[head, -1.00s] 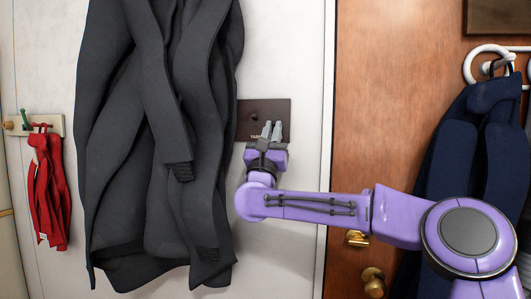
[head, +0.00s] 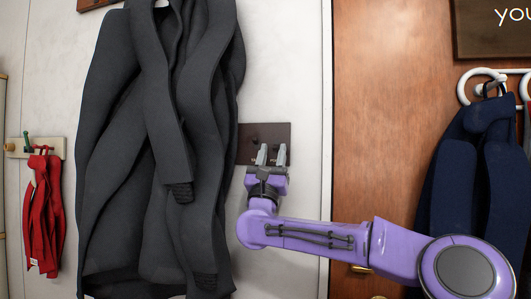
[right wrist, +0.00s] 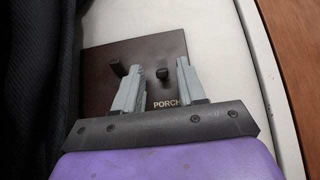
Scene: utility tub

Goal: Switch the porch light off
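A dark brown switch plate (head: 252,135) is on the white wall, partly behind the hanging dark grey coat. In the right wrist view the plate (right wrist: 95,65) carries two dark toggles. The right toggle (right wrist: 162,74) is above the word PORCH and shows between my fingers. The other toggle (right wrist: 118,68) is just left of it, close to the left finger's tip. My right gripper (head: 271,148) is open and empty in front of the plate; it also shows in the right wrist view (right wrist: 157,72). I cannot tell whether a finger touches a toggle. My left gripper is out of view.
The dark grey coat (head: 130,130) hangs close on the gripper's left. A wooden door (head: 390,120) is to the right, with a navy garment (head: 480,170) on white hooks. A small red garment (head: 42,210) hangs at the far left.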

